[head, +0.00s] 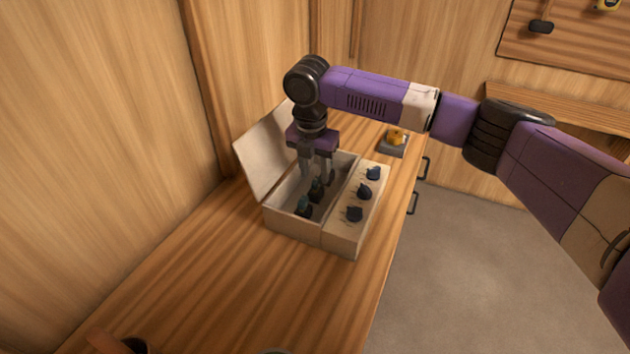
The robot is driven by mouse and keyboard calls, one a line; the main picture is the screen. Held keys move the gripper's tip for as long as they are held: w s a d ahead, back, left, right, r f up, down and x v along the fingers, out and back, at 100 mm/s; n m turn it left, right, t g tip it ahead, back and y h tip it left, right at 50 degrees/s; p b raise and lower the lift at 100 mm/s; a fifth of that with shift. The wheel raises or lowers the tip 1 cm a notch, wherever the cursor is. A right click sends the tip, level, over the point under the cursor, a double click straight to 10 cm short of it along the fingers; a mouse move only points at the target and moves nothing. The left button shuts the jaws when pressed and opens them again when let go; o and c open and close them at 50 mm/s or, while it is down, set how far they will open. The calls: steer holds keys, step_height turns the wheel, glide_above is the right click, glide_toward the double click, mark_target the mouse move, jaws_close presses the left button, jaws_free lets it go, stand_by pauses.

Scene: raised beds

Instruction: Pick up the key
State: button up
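An open cream box (290,229) stands on the wooden counter, its lid (260,155) raised at the left. Small dark-headed pieces are inside, one in the middle (316,189) and one nearer the front (303,207). Three more dark-headed pieces, one of them in the middle (364,191), stand on the box's right-hand section. I cannot tell which, if any, is the key. My gripper (317,177) points down into the open compartment. Its two fingers are apart, above or around the middle piece; I cannot tell whether they touch it. The fingers partly hide the compartment's back.
A yellow object on a dark grey base (394,145) stands behind the box at right. A wooden wall rises close at left. Drawer handles (413,203) line the counter's right side. Grey floor lies beyond.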

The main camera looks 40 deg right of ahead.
mark_target(316, 180)
steer(key=shift+w+d+f, duration=0.1)
steer(key=shift+d+f, duration=0.15)
steer(key=shift+f, duration=0.7)
steer(key=shift+w+d+f, duration=0.1)
steer(key=shift+d+f, duration=0.1)
steer(key=shift+f, duration=0.75)
jaws_close()
steer(key=shift+r, duration=0.1)
